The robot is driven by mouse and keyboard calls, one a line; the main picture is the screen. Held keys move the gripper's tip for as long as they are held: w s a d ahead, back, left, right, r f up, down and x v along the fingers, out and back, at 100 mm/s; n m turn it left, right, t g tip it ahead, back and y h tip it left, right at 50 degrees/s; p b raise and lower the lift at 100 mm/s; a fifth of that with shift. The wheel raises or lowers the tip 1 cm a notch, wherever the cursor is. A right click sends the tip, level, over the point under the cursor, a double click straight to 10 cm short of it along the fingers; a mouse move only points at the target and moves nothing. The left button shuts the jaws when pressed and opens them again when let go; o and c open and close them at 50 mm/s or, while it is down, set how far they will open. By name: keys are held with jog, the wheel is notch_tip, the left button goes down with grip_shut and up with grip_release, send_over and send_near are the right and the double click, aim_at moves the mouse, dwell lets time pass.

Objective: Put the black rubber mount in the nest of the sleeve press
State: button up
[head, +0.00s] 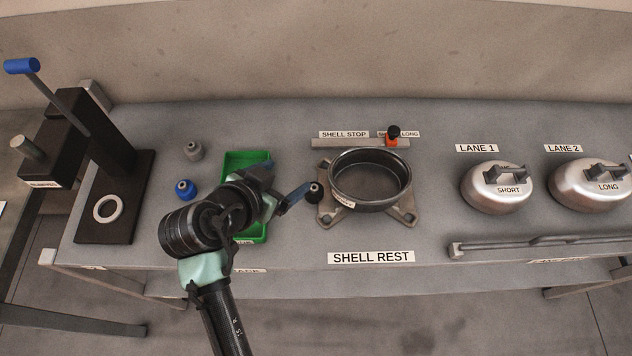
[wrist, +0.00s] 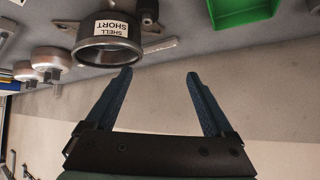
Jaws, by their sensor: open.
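The black rubber mount (head: 314,193) stands at the left side of the shell rest, close to the dark round shell. A dark knob-like piece beside the shell in the wrist view (wrist: 149,12) looks like the same mount. The sleeve press (head: 122,177) stands at the far left, with a blue-tipped lever and a pale ring-shaped nest (head: 107,208) on its base; the nest looks empty. My gripper (head: 291,175) is open, left of the mount in the head view. In the wrist view its fingers (wrist: 160,74) are apart with nothing between them.
A green tray (head: 259,232) lies partly under my arm. A blue mount (head: 186,189) and a grey mount (head: 194,151) stand left of it. The shell (head: 371,178) sits on the shell rest (head: 404,215). An orange black-topped piece (head: 393,136) stands behind. Lidded shells (head: 497,188) are at right.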

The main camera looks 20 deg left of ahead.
jog(key=g+h, duration=0.1)
send_near(314, 190)
jog(key=shift+x, duration=1.1)
jog(key=shift+p+x, duration=0.65)
jog(key=shift+x, duration=2.5)
grip_shut()
